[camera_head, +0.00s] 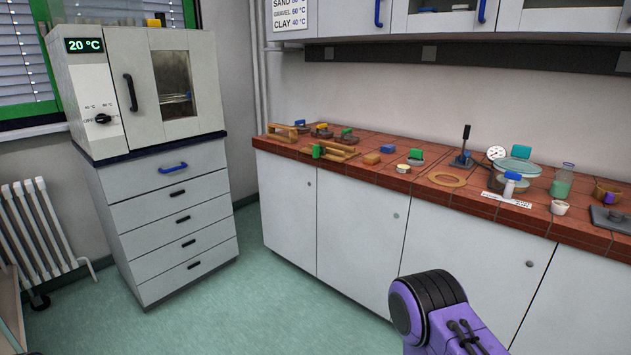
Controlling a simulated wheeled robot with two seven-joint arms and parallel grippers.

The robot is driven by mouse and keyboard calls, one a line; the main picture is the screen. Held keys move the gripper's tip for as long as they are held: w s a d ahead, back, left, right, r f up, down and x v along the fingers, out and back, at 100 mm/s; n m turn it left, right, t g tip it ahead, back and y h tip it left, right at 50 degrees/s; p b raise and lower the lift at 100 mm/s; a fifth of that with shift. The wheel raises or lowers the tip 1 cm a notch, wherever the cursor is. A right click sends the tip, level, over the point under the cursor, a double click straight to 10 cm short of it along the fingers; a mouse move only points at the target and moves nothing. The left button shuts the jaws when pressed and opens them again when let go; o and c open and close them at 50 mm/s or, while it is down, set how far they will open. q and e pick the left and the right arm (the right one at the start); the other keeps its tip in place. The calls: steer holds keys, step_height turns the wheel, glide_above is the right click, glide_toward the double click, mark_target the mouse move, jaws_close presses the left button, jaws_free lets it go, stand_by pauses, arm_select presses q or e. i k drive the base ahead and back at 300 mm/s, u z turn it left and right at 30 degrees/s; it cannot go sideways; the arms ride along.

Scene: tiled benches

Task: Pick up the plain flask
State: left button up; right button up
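I cannot tell from this view which of these, if any, is the plain flask. A purple and black arm link of mine shows at the bottom right, in front of the cabinets. Neither gripper is in view.
The red tiled bench (405,186) also carries wooden frames (332,151), a lever press (464,150), a wooden ring (447,179), a white cup (560,208) and a metal plate (612,219). An oven (140,85) stands on drawers at left. The green floor before the cabinets is clear.

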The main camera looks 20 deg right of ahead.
mark_target(563, 180)
steer(key=z, duration=0.95)
steer(key=i, duration=0.95)
steer(key=z, duration=1.05)
